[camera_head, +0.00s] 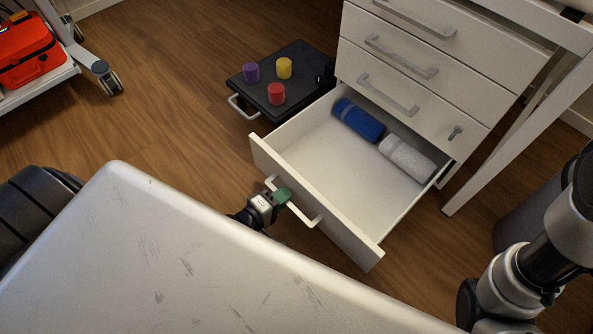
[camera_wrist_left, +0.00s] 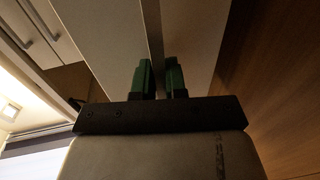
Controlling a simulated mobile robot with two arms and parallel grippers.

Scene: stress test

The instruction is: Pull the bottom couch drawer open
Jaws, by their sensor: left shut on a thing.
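The bottom drawer (camera_head: 315,213) of a white cabinet is pulled far out and shows its inside in the head view. A blue rolled towel (camera_head: 358,120) and a white rolled towel (camera_head: 407,158) lie in it near the cabinet. My left gripper (camera_head: 283,197) is shut on the drawer's light bar handle (camera_head: 301,214), at the outer side of the drawer front. In the left wrist view, the two green fingers of the left gripper (camera_wrist_left: 160,76) point at the pale drawer front. My right gripper is not visible; part of my right arm shows at the right edge.
The cabinet's upper drawers (camera_head: 400,65) are shut. A black step or box (camera_head: 300,62) with purple, yellow and red cylinders stands left of the cabinet. A white table leg (camera_head: 520,130) is right of the drawer. A red case (camera_head: 28,50) sits on a wheeled cart. Wooden floor is clear at left.

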